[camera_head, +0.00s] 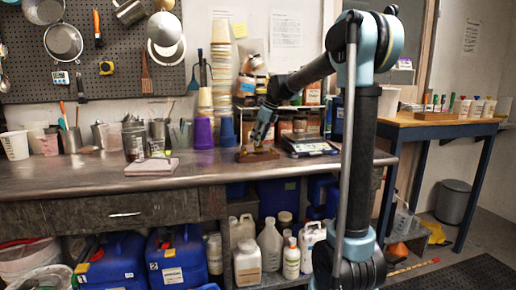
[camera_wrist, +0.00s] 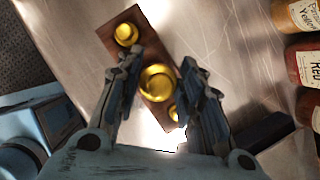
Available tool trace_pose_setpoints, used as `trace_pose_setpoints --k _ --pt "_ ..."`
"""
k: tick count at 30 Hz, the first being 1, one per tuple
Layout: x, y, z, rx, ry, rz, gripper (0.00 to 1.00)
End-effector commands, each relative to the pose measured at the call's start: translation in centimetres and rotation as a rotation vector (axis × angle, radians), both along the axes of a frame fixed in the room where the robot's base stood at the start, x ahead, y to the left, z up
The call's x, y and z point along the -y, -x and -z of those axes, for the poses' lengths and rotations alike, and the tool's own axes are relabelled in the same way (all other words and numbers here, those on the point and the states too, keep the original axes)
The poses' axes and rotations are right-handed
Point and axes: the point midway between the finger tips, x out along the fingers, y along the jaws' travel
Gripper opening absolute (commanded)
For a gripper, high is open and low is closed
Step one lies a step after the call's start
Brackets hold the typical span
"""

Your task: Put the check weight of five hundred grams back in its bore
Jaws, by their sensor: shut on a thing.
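A dark wooden block (camera_wrist: 133,62) lies on the metal bench in the wrist view, running diagonally under my gripper (camera_wrist: 158,80). It also shows in the head view as a small brown block (camera_head: 246,157). My gripper is shut on a brass weight (camera_wrist: 157,83), which sits between the fingertips over the middle of the block. I cannot tell whether this weight is above its bore or in it. Another brass weight (camera_wrist: 126,33) stands at the block's far end. A smaller brass piece (camera_wrist: 174,112) shows partly behind the right finger. In the head view my gripper (camera_head: 256,145) is just above the block.
In the head view, a scale (camera_head: 310,146) is right of the block, and a purple cup (camera_head: 203,133) is left.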

Motion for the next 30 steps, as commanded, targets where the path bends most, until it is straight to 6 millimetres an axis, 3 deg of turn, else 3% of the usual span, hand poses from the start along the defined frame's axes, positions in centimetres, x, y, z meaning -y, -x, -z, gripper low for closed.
trace_pose_setpoints --k 9,18,19,21,30 --pt "0.0 0.0 3.5 0.000 0.000 0.000 0.00" --pt "0.0 0.0 3.7 0.000 0.000 0.000 0.00" --pt "0.0 0.0 3.7 0.000 0.000 0.000 0.42" --pt "0.0 0.0 3.6 0.000 0.000 0.001 0.55" --pt "0.1 0.0 3.6 0.000 0.000 0.001 0.55"
